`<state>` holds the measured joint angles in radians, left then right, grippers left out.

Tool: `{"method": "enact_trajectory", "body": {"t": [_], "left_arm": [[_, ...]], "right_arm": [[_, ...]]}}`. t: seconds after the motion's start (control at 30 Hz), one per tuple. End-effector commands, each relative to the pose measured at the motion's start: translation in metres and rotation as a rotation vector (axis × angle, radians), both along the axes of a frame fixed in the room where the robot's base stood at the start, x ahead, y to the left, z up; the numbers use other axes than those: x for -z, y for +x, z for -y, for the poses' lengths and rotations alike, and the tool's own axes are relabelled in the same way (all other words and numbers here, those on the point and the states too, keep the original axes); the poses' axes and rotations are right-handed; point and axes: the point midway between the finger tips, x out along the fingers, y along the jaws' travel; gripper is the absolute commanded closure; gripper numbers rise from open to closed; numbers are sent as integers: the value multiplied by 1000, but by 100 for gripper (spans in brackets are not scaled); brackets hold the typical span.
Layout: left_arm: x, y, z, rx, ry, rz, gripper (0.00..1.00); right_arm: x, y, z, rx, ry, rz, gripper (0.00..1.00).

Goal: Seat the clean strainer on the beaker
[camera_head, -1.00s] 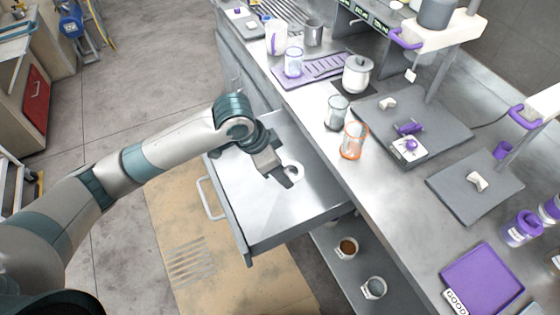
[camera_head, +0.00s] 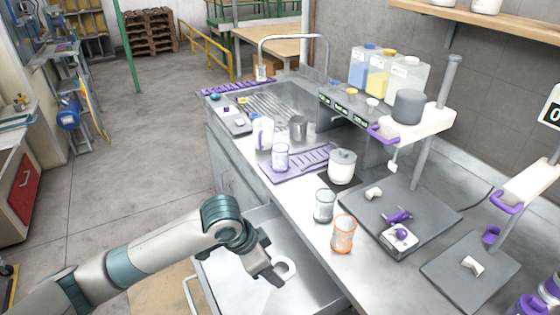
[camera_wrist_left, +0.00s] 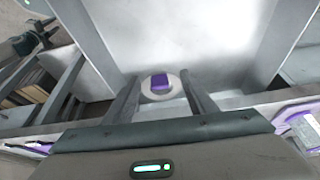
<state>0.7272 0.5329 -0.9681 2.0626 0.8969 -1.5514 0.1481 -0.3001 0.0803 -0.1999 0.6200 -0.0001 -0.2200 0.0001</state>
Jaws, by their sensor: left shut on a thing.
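A small white round piece (camera_head: 285,267) with a purple block on it, which I take to be the strainer, is at the open drawer. In the left wrist view the piece (camera_wrist_left: 160,95) sits between my finger tips. My left gripper (camera_head: 273,276) is shut on it, low over the drawer floor; whether the piece still touches the floor I cannot tell. Two clear glass beakers stand on the counter, one with orange edges (camera_head: 343,235) and one with dark edges (camera_head: 324,206). Which is the task's beaker I cannot tell. My right gripper is out of view.
The open drawer (camera_head: 225,278) juts out below the counter. A purple rack (camera_head: 300,162) with a cup (camera_head: 280,157), a lidded white pot (camera_head: 342,167), and grey stands (camera_head: 405,210) with purple parts surround the beakers. The counter front beside the beakers is clear.

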Motion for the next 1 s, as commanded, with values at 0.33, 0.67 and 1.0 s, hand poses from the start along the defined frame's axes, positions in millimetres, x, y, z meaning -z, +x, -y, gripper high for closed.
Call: {"method": "enact_trajectory", "body": {"t": [0.33, 0.67, 1.0], "left_arm": [[2, -1, -19, -147, 11, -12, 70], [2, -7, -91, -699, 22, -20, 70], [-3, -14, -135, -1031, 0, 1, 70]], "right_arm": [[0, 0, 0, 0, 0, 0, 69], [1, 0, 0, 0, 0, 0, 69], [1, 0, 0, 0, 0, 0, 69]]}}
